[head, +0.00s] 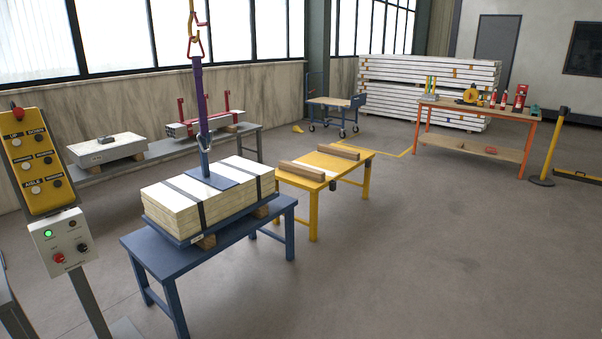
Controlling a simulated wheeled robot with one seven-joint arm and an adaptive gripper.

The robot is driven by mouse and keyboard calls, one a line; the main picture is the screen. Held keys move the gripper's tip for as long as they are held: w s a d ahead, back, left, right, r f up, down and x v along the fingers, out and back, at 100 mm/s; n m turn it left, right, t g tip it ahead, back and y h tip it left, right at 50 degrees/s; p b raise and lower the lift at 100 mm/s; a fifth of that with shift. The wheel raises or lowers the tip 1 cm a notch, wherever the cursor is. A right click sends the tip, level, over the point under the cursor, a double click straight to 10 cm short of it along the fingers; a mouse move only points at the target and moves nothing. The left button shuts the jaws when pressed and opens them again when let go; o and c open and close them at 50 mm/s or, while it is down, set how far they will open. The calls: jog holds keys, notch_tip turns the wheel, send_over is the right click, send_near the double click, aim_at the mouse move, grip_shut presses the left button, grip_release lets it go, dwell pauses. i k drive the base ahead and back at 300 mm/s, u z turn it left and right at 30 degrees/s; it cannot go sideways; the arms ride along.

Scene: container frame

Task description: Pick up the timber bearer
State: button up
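Two brown timber bearers lie on the yellow table in the middle of the head view. The nearer bearer (302,170) lies along the table's left end, and the farther bearer (338,151) lies near its far end. The yellow table top (322,162) is bare between them. Wooden blocks (205,242) also show under the strapped pale load (205,197) on the blue table (165,252). My gripper is not in view.
A purple sling (200,105) hangs from a hook down to the load. A yellow control pendant (38,160) stands at the left. Behind are a grey bench (165,151), a blue cart (333,101) and an orange workbench (475,110). The floor at right (450,240) is clear.

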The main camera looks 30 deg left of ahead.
aim_at(317, 175)
jog(key=u, duration=0.05)
jog(key=i, duration=1.95)
jog(key=u, duration=0.45)
jog(key=i, duration=1.7)
jog(key=u, duration=1)
jog(key=i, duration=1.8)
jog(key=u, duration=0.65)
jog(key=i, duration=0.6)
jog(key=z, duration=0.05)
